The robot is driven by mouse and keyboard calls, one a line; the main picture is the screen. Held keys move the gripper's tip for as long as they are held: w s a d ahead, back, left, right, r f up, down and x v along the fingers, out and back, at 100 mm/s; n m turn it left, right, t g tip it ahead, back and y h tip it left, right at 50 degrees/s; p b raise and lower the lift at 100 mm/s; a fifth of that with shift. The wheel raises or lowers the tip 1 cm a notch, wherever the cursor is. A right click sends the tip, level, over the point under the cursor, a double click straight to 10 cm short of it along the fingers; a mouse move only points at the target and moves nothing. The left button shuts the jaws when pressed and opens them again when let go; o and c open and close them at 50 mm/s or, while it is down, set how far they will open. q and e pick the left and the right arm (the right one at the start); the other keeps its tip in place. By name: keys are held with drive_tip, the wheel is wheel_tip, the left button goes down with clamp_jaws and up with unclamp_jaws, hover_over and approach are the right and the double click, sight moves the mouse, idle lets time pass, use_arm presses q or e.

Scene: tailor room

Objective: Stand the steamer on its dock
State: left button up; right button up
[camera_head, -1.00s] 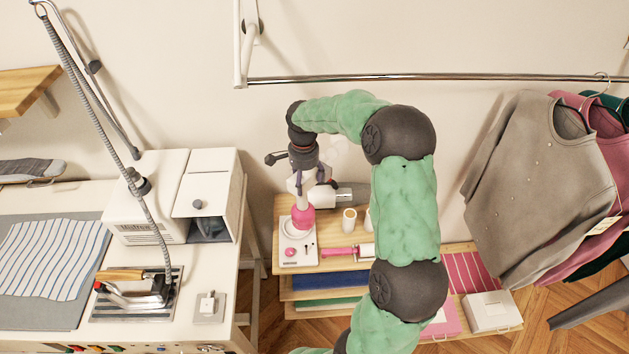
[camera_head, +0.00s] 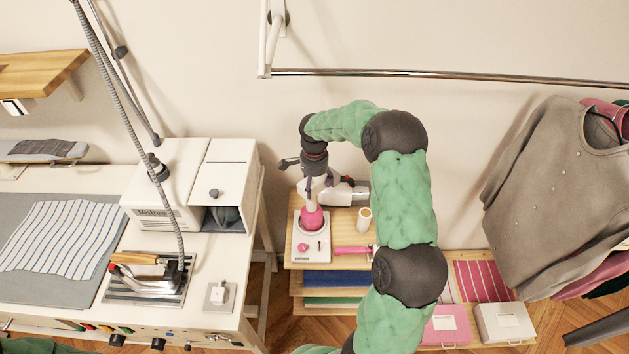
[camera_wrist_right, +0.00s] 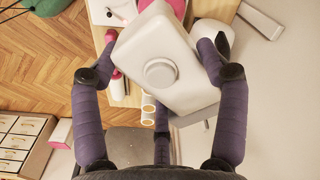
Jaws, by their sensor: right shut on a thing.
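The steamer (camera_head: 346,193) is white with a pink lower end (camera_head: 312,217). My right gripper (camera_head: 315,190) is shut on it and holds it with the pink end down. The dock (camera_head: 312,254) is a white plate with a round ring and a pink knob, on the wooden shelf. The pink end is at the ring; I cannot tell if it touches. My left gripper is not in view.
The worktable with an iron (camera_head: 150,277) and a white machine (camera_head: 165,190) is at left. A clothes rail (camera_head: 450,78) runs above.

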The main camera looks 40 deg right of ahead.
drive_tip(key=shift+r, duration=0.15)
drive_tip(key=o, duration=1.7)
drive_tip(key=shift+f, duration=0.2)
drive_tip(key=shift+s+r+p, duration=0.1)
drive_tip(key=shift+r+p, duration=0.4)
drive_tip(key=shift+r, duration=3.35)
